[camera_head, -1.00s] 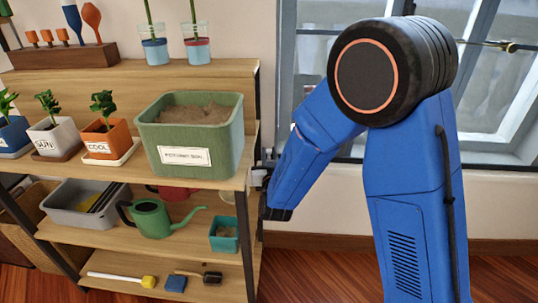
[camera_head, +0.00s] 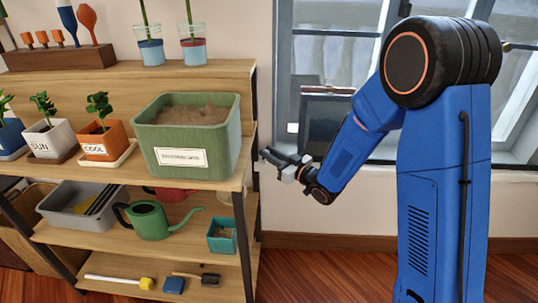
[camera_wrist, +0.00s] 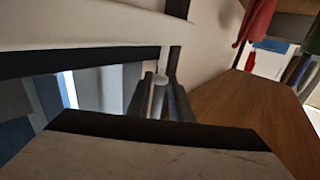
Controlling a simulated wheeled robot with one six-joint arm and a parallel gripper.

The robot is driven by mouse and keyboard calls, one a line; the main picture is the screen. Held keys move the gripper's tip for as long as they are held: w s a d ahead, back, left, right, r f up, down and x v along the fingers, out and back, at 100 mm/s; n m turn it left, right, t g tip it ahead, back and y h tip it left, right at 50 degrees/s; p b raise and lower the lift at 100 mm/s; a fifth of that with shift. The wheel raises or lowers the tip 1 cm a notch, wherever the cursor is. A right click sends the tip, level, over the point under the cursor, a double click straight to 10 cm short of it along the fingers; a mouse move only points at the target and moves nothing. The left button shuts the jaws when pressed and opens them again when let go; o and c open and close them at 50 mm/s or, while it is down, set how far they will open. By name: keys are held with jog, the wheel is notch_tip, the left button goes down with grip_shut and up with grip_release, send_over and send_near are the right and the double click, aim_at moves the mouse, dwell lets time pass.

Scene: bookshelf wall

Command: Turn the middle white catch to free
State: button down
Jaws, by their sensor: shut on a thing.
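My gripper (camera_head: 270,158) reaches left in the head view, its tip overlapping the right edge of the shelf unit. In the wrist view my gripper (camera_wrist: 158,98) shows two dark fingers shut around a small white catch (camera_wrist: 162,78). The catch's rounded top stands out just beyond the fingertips, and the fingers hide most of the rest. It sits by a pale frame bar with a dark strip beneath it. The catch cannot be made out in the head view. Which of several catches this is, and its exact turn, I cannot tell.
A window (camera_head: 310,50) with a dark framed panel (camera_head: 325,115) lies behind my arm. The floor right of the shelf is open.

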jog(key=shift+w+d+r+n+g+y, duration=0.1)
jog(key=shift+w+n+g+y, duration=0.05)
jog(key=shift+n+g+y, duration=0.7)
jog(key=shift+w+d+n+g+y, duration=0.15)
jog(key=shift+n+g+y, duration=0.4)
jog(key=shift+g, duration=0.5)
jog(key=shift+n+g, duration=0.4)
jog(key=c, duration=1.9)
grip_release()
jog(key=v, duration=1.7)
jog(key=shift+d+f, duration=0.2)
jog(key=shift+f, duration=0.1)
